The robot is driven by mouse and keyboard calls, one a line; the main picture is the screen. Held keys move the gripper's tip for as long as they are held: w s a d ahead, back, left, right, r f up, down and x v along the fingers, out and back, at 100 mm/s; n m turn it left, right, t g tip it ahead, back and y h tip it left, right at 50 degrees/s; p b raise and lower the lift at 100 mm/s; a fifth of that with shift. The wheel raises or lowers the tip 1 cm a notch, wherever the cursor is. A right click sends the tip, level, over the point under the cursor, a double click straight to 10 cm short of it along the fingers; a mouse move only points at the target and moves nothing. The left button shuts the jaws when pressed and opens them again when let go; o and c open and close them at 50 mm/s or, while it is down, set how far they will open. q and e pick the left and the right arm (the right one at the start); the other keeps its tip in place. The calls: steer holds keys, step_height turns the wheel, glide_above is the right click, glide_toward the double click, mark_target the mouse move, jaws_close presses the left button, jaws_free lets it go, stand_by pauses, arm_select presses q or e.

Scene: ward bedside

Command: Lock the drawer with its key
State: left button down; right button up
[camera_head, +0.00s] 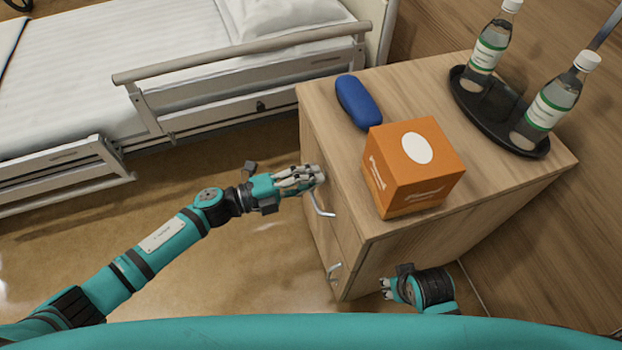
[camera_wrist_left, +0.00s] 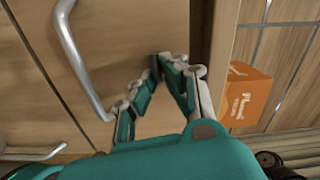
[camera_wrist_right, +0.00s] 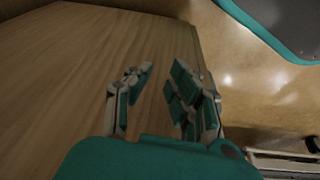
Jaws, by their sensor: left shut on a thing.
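The bedside cabinet's drawer front (camera_wrist_left: 125,25) has a curved metal handle (camera_wrist_left: 80,62), which also shows in the head view (camera_head: 319,204). My left gripper (camera_head: 317,174) is at the drawer's upper front. In the left wrist view its fingers (camera_wrist_left: 158,70) close together right of the handle, against or very near the drawer front. It is shut on the key, which the fingers almost wholly hide. The lock is hidden too, so I cannot tell whether the key is in it. My right gripper (camera_wrist_right: 158,85) is open and empty beside the cabinet's side panel; it shows low in the head view (camera_head: 385,288).
On the cabinet top (camera_head: 400,95) are a blue case (camera_head: 357,102), an orange box (camera_head: 413,168) near the front edge, and a black tray (camera_head: 466,97) with two bottles. A lower handle (camera_head: 334,271) sticks out. The bed (camera_head: 90,75) stands left; floor between is clear.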

arm_select(q)
steer(key=shift+f+m+b, duration=0.15)
steer(key=shift+m+b, duration=0.3)
steer(key=shift+m, duration=0.75)
arm_select(e)
steer(key=shift+w+v, duration=0.2)
steer(key=shift+v, duration=0.85)
steer(key=shift+w+v, duration=0.25)
steer(key=shift+v, duration=0.8)
steer(key=shift+r, duration=0.1)
arm_select(q)
steer(key=c, duration=1.5)
jaws_free()
steer(key=shift+o, duration=0.2)
steer(key=v, duration=1.2)
